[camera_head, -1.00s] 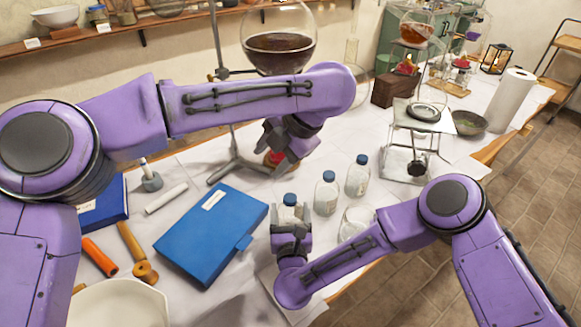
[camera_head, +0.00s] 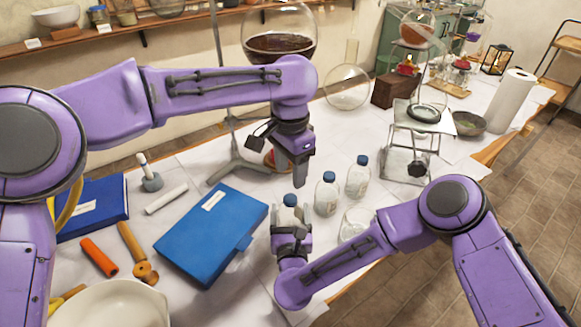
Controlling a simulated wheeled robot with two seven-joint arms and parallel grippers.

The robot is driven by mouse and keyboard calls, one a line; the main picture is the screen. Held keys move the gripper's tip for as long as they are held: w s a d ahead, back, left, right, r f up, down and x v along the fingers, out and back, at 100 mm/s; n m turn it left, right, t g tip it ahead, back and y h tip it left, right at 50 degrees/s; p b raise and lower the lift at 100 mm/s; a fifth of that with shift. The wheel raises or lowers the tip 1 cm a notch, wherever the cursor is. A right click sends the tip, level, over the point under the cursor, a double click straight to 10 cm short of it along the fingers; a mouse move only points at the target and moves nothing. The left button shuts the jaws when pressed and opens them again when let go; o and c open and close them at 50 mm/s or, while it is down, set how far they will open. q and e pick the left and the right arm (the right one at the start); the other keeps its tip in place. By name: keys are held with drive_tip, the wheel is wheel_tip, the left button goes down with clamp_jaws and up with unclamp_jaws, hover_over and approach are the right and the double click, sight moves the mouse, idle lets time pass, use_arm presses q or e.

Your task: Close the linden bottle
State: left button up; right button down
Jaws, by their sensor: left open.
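Three small clear bottles with blue caps stand at the front of the table. The nearest bottle (camera_head: 289,212) is between the fingers of my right gripper (camera_head: 291,226), which is shut on it. Its blue cap (camera_head: 290,199) shows on top. The other two are a middle bottle (camera_head: 326,197) and a farther bottle (camera_head: 358,179). I cannot read their labels or tell which is linden. My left gripper (camera_head: 279,160) is open and empty, pointing down, above and behind the held bottle.
A blue case (camera_head: 212,235) lies left of the held bottle. A clear glass vessel (camera_head: 355,224) is close to my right forearm. Behind my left gripper stands a round flask (camera_head: 280,46) of dark liquid on a stand. A lab jack (camera_head: 411,150) stands at right.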

sight(290, 198)
use_arm(q)
drive_tip(key=shift+f, duration=0.15)
wheel_tip(290, 198, down, 8)
drive_tip(key=shift+r, duration=0.1)
idle(0.4)
clamp_jaws()
drive_tip(key=shift+m, duration=0.7)
drive_tip(key=shift+o, duration=0.7)
unclamp_jaws()
wheel_tip(290, 198, up, 12)
